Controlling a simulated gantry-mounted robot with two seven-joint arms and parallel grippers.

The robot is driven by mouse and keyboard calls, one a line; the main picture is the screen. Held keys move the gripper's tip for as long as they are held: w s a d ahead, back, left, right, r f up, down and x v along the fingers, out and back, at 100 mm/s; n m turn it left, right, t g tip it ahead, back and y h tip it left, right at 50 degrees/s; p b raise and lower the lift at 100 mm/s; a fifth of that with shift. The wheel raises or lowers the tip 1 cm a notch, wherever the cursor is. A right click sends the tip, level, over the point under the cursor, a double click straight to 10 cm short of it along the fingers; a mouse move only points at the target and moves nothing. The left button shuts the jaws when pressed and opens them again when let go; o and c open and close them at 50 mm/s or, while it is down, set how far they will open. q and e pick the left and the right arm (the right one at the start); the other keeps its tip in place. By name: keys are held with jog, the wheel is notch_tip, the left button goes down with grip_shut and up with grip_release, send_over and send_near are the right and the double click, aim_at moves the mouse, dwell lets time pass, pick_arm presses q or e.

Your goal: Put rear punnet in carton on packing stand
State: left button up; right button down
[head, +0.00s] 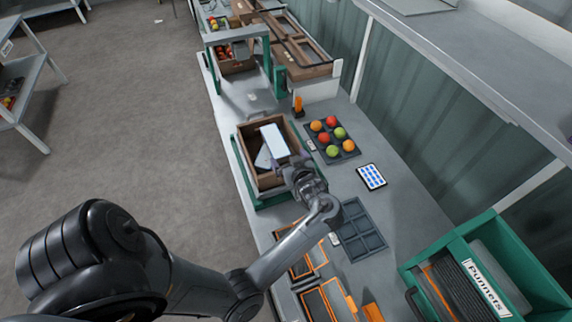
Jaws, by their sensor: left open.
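The brown carton (245,150) sits open on the green packing stand (243,175) in the middle of the bench. Two pale, box-like pieces show inside it; the upper one (274,140) is tilted, and the lower one (263,158) is partly covered. I cannot tell whether either is the rear punnet. My left gripper (294,166) is open at the carton's near right side, close to the upper pale piece. Its fingertips are small and partly hidden, so contact cannot be told. My right gripper is out of view.
A dark tray of coloured tomatoes (345,157) and a tablet (371,177) lie right of the carton. An empty compartmented tray (362,231) and orange-edged frames (318,300) lie nearer. A green punnet rack (485,222) stands at the right. A green arch (238,35) spans the far bench.

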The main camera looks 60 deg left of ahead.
pick_arm(q)
jog(key=shift+w+d+m+t, duration=0.2)
jog(key=shift+m+t, duration=0.1)
jog(key=shift+t, duration=0.2)
jog(key=d+m+t+h, duration=0.5)
jog(key=d+m+h, duration=0.3)
jog(key=d, duration=0.3)
jog(key=s+d+m+g+h, duration=0.4)
jog(key=s+d+m, duration=0.5)
jog(key=s+d, duration=0.7)
jog(key=shift+s+f+g+h, duration=0.4)
jog(key=shift+s+h, duration=0.3)
jog(key=shift+s, duration=0.5)
